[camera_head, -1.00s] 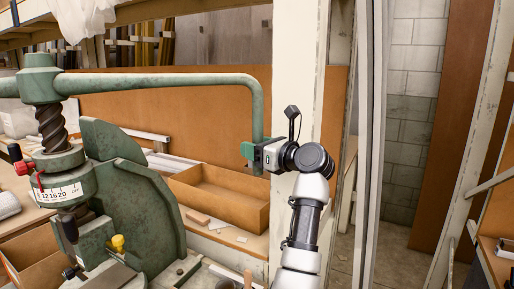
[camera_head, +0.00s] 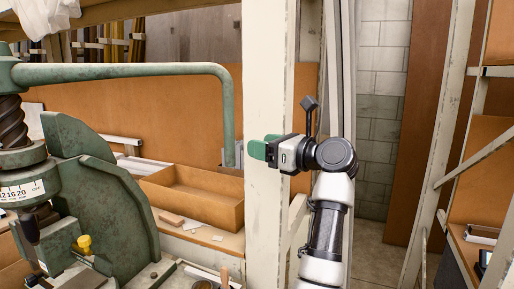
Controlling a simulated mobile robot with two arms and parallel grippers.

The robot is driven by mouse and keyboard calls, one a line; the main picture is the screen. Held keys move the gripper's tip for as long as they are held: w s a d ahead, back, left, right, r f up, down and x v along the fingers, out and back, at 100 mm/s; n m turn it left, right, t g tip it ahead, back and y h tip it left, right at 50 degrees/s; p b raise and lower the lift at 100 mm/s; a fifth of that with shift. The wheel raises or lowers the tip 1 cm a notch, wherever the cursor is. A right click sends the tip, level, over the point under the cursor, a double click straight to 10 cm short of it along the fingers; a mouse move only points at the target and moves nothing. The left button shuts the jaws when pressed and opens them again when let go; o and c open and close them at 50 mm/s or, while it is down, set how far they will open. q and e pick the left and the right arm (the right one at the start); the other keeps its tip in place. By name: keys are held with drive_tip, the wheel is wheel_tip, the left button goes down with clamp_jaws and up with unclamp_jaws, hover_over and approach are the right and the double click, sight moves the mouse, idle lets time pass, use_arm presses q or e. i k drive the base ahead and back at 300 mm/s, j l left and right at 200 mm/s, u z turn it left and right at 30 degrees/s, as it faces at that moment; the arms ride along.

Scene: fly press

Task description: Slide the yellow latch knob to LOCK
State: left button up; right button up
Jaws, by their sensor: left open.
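The yellow knob (camera_head: 84,243) sits low on the left, on the green fly press body (camera_head: 105,205). No LOCK marking can be read in this view. My left gripper (camera_head: 259,149) has green fingertips pointing left. It is open and empty, in front of the white post, far to the right of the yellow knob. It is just right of the press's hanging green handle bar (camera_head: 228,115), with a small gap between them in the picture. My right gripper is not in view.
A white post (camera_head: 268,60) stands behind my gripper. An open brown wooden box (camera_head: 195,200) is on the bench behind the press. A white scale plate (camera_head: 22,191) is on the press at the left edge. Free floor shows at the right.

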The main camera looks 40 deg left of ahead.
sight(85, 242)
drive_tip(key=l, duration=1.5)
